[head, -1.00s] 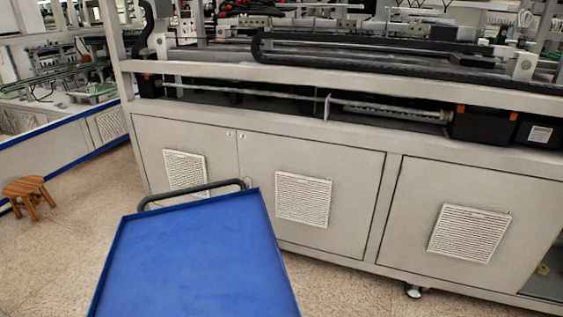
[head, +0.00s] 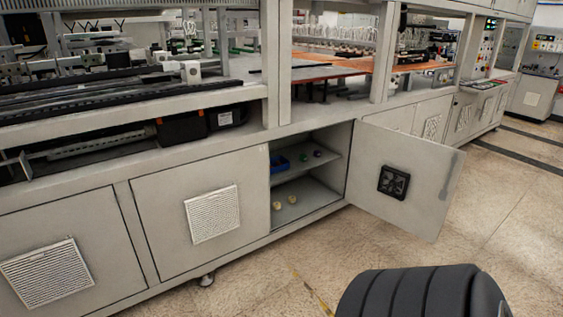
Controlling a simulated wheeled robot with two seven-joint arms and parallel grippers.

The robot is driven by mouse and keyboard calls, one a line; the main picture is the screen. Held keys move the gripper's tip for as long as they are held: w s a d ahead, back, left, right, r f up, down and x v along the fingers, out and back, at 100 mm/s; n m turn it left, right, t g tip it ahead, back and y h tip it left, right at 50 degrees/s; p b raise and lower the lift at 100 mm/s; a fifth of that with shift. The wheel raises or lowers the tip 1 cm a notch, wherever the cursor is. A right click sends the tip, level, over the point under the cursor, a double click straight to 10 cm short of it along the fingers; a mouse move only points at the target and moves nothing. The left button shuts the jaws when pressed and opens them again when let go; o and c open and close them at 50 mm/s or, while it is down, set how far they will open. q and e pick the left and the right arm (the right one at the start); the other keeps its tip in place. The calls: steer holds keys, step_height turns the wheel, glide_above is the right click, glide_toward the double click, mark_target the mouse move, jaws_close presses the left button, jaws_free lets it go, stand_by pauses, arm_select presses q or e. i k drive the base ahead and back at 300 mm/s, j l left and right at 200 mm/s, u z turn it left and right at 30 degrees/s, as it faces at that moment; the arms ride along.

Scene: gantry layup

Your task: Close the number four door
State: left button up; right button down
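One cabinet door (head: 408,178) of the long grey machine stands wide open, swung out to the right, with a black fan grille (head: 393,182) on its inner face. I see no number on it. The open cabinet has a shelf (head: 306,165) with a blue bin (head: 280,164) and small coloured items on it. Two small pale round items (head: 285,202) lie on the cabinet floor. Neither of my grippers is in view.
A closed door with a white vent (head: 212,213) is left of the opening. A black ribbed rounded object (head: 422,295) stands at the bottom right, in front of the open door. Speckled floor (head: 285,277) is clear before the cabinet.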

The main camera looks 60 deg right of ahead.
mark_target(425, 164)
steer(key=k, duration=0.7)
steer(key=k+l, duration=0.1)
steer(key=l, duration=0.9)
steer(key=k+l, duration=0.15)
steer(key=l, duration=0.85)
steer(key=k+l, duration=0.1)
steer(key=l, duration=0.6)
steer(key=k+l, duration=0.1)
steer(key=l, duration=0.6)
steer(key=k+l+u, duration=0.1)
steer(key=l, duration=0.6)
steer(key=k+l, duration=0.15)
steer(key=l, duration=0.55)
steer(key=k+l+u, duration=0.1)
steer(key=l, duration=0.6)
steer(key=k+l, duration=0.15)
steer(key=l, duration=0.55)
steer(key=k+l, duration=0.15)
steer(key=l, duration=0.55)
steer(key=k+l+u, duration=0.1)
steer(key=l, duration=2.4)
steer(key=k+l+z, duration=0.15)
steer(key=k, duration=0.45)
steer(key=k+z, duration=0.15)
steer(key=k, duration=0.4)
